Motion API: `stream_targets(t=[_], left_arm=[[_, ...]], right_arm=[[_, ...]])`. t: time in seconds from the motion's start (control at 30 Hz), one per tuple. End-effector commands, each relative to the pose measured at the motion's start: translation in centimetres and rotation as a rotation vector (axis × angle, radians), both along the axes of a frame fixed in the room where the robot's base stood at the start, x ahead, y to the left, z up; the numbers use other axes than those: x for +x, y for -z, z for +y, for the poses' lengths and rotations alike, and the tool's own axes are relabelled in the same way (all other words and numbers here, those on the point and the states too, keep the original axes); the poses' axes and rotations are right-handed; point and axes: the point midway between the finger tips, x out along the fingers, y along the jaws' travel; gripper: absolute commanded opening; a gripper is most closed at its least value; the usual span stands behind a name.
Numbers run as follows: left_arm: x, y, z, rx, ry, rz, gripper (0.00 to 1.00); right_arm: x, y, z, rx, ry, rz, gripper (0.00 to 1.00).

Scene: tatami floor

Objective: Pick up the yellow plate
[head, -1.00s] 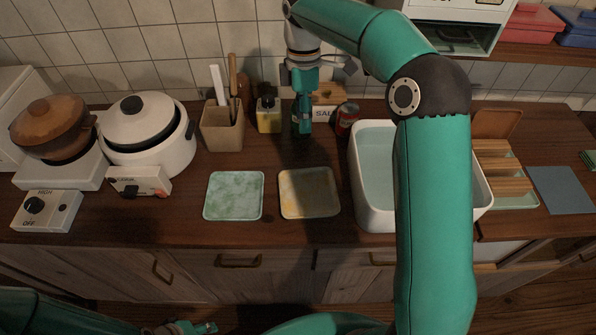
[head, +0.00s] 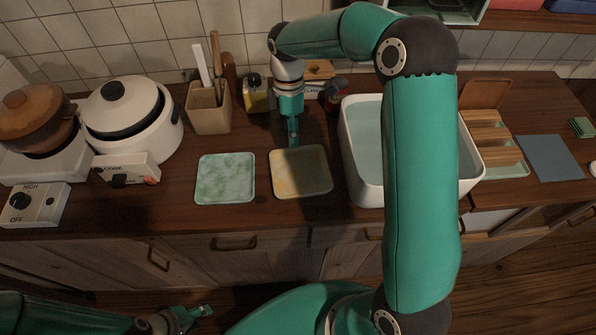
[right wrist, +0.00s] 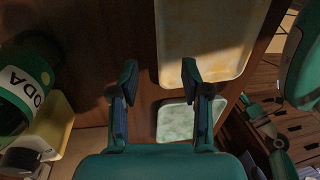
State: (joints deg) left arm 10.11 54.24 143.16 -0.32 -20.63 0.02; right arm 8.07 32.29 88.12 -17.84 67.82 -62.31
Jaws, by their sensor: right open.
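The yellow plate (head: 301,172) is square with rounded corners and lies on the wooden counter, right of the green marbled plate (head: 225,178). My right gripper (head: 293,138) is above the counter by the yellow plate's far edge, fingers pointing down. In the right wrist view the right gripper (right wrist: 158,78) is open, with nothing between its fingers. There the yellow plate (right wrist: 205,35) is beyond the right-hand finger, and the green plate (right wrist: 178,122) shows partly behind it. My left gripper (head: 198,312) is low at the front, away from the counter; its jaw opening is unclear.
A white basin (head: 362,172) stands close right of the yellow plate. A utensil holder (head: 208,108) and a yellow bottle (head: 256,96) stand behind the plates. A rice cooker (head: 130,118) is left. In the wrist view a green soda container (right wrist: 25,85) is left of the gripper.

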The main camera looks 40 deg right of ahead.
Motion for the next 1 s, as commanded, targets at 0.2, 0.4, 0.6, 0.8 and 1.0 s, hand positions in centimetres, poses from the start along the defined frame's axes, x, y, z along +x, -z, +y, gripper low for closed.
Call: stream_targets(t=[0.2,0.4,0.6,0.8,1.0], left_arm=[[0.0,-0.7,0.0,0.000,0.000,0.000,0.40],[0.0,-0.8,0.0,0.000,0.000,0.000,0.40],[0.0,-0.8,0.0,0.000,0.000,0.000,0.40],[0.0,-0.8,0.0,0.000,0.000,0.000,0.40],[0.0,-0.8,0.0,0.000,0.000,0.000,0.40]], right_arm=[[-1.1,2.9,0.1,0.002,0.001,0.006,0.47],[-1.2,4.4,0.2,0.000,0.001,0.001,0.47],[-1.2,4.4,0.2,0.000,0.001,0.001,0.46],[-1.2,4.4,0.2,0.000,0.001,0.000,0.12],[-1.2,4.5,0.2,0.001,0.001,0.002,0.00]])
